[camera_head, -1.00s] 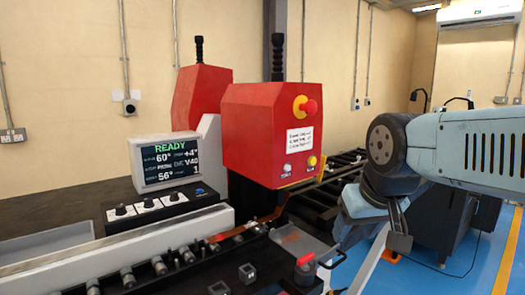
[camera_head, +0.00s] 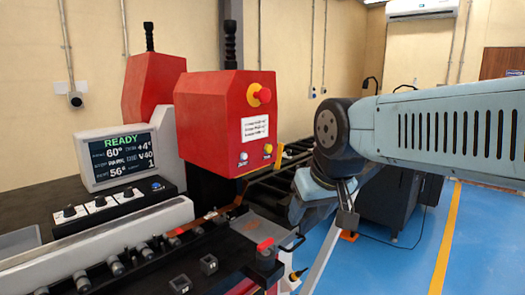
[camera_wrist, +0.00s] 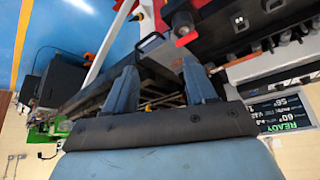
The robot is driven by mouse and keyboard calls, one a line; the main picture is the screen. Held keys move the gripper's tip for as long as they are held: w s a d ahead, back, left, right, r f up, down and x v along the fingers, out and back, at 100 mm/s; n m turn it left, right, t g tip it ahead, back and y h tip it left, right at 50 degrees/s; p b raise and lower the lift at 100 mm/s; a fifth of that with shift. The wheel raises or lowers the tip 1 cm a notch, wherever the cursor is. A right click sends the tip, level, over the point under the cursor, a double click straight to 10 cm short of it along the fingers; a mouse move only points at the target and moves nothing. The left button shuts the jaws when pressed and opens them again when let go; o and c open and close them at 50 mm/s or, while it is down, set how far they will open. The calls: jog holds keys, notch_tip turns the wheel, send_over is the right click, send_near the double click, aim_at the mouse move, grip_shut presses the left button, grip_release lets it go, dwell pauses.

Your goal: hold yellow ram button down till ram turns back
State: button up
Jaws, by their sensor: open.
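The yellow ram button (camera_head: 267,149) sits low on the front of the red ram housing (camera_head: 215,115), right of a white button (camera_head: 243,156). A large red knob on a yellow collar (camera_head: 260,94) is above them. The screen (camera_head: 124,155) shows READY in green. My gripper (camera_head: 323,212) hangs right of the housing and lower than the yellow button, apart from it. In the wrist view my gripper (camera_wrist: 160,66) has its two blue fingers spread with nothing between them. The yellow button cannot be made out in the wrist view.
A copper-coloured bar (camera_head: 232,210) lies under the housing. A red-topped part (camera_head: 265,246) stands at the bench's front right. A dark roller rack (camera_head: 270,190) runs behind my gripper. Blue floor (camera_head: 395,260) is open at the right.

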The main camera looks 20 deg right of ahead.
jog(key=shift+c, duration=0.3)
grip_shut()
dwell(1.3)
